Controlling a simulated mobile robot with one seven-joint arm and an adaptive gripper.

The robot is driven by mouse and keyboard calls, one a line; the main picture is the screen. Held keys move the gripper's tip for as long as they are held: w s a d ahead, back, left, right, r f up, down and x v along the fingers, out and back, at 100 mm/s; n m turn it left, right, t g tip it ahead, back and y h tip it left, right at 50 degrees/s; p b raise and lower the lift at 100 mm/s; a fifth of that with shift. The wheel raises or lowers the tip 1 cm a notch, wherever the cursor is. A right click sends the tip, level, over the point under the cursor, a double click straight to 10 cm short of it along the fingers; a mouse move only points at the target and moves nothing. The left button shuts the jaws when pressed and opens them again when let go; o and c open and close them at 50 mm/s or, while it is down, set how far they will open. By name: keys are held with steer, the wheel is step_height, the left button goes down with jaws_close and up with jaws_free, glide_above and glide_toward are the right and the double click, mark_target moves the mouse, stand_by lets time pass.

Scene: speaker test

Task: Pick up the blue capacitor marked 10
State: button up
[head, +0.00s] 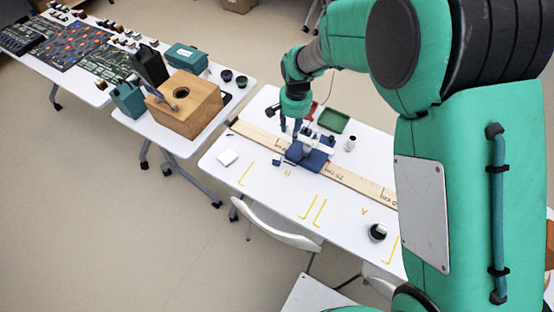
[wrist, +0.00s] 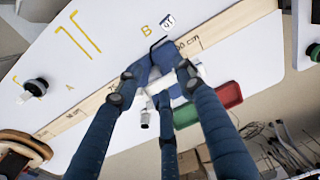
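The small blue capacitor (wrist: 167,22) has a white face with dark marking, seen upside down at the top of the wrist view; the marking seems to read 10. In the head view, a small blue block (head: 276,161), probably the same capacitor, lies on the white table left of a blue device. My gripper (head: 291,129) is above the table behind the blue device (head: 308,156). In the wrist view, my gripper's dark blue fingers (wrist: 156,82) are spread apart, and the blue and white device shows between and beyond them. The capacitor is beyond the fingertips, not between them.
A wooden ruler (head: 355,182) runs along the white table (head: 262,205). A wooden box (head: 190,108) is on the neighbouring table.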

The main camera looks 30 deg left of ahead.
glide_above(277, 157)
step_height(277, 157, down, 7)
steer(key=shift+s, duration=0.2)
steer(key=shift+f+b, duration=0.4)
steer(key=shift+f, duration=3.85)
steer(key=shift+f, duration=0.15)
steer(key=shift+f+b, duration=0.45)
steer(key=shift+f, duration=2)
jaws_close()
